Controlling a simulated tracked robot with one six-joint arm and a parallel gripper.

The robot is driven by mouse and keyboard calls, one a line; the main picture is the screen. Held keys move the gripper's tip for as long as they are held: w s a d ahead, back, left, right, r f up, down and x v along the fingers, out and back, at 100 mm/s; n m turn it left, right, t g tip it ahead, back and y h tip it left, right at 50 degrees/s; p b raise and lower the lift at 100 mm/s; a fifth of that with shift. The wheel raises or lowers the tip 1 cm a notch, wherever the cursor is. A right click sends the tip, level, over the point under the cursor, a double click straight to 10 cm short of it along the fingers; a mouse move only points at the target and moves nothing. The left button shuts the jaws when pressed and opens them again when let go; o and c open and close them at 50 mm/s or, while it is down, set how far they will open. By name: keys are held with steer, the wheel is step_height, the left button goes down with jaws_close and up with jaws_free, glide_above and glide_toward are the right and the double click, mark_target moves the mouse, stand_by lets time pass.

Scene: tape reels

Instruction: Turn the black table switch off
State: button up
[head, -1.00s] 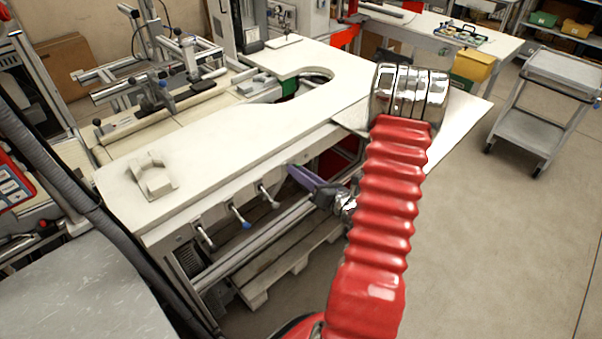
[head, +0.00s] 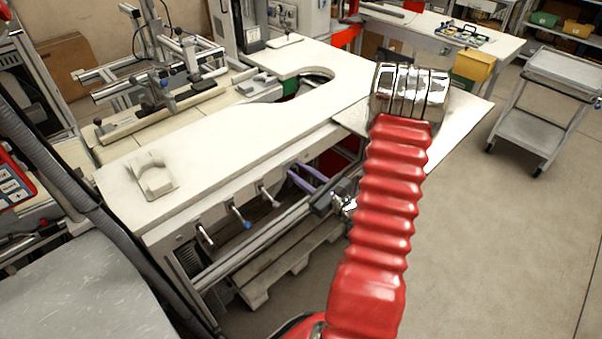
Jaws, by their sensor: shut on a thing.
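My gripper (head: 293,172) has two purple fingers and reaches in from the right under the white table's (head: 290,115) front edge. Both fingers show with a narrow gap at their tips. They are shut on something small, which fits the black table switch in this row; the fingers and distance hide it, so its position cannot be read. To the left along the same front stand other small lever switches: one with a blue tip (head: 240,216), one beside it (head: 267,194), and one nearest the left corner (head: 204,236). They are apart from my gripper.
A metal rail (head: 260,242) and a wooden pallet (head: 285,270) lie below the switches. A pale holder (head: 152,177) sits on the tabletop. A grey cart (head: 535,105) stands at the right, with clear floor before it.

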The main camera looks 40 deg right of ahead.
steer(key=n, duration=0.4)
steer(key=shift+a+f+n, duration=0.1)
steer(key=shift+n, duration=0.3)
steer(key=o, duration=1)
steer(key=s, duration=1.4)
steer(key=shift+w, duration=0.1)
stand_by(0.4)
